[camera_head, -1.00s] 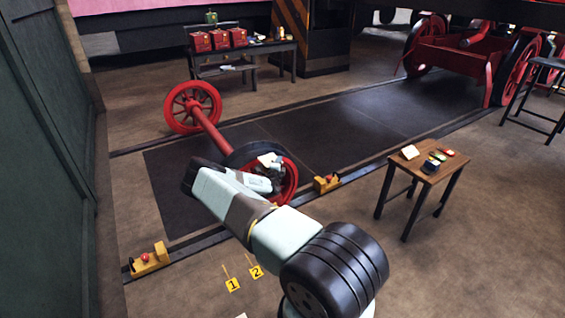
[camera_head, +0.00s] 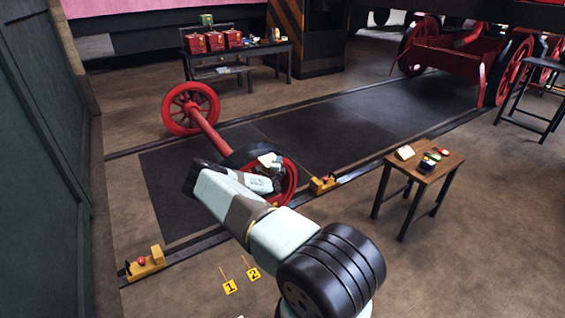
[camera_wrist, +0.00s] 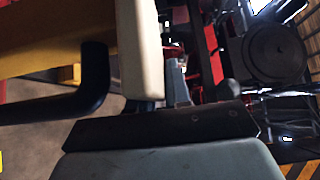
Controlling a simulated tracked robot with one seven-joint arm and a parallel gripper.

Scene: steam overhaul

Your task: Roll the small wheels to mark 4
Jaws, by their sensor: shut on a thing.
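The small wheels are a red spoked wheelset lying across the dark floor track. The far wheel (camera_head: 190,108) stands at the back left, and a red axle (camera_head: 207,133) runs to the near wheel (camera_head: 289,184). My gripper (camera_head: 268,165) is at the upper part of the near wheel and shut on it; my arm hides part of this wheel. In the wrist view a pale finger and a dark bent bar (camera_wrist: 95,85) show close up, but the exact grip point is unclear. Yellow floor marks 1 (camera_head: 229,287) and 2 (camera_head: 254,273) are visible at the front; no mark 4 is readable.
A yellow chock (camera_head: 323,185) sits on the near rail just right of the near wheel. Another yellow chock (camera_head: 144,263) is at the rail's left end. A small wooden table (camera_head: 425,170) stands to the right. The dark track beyond the wheels is clear.

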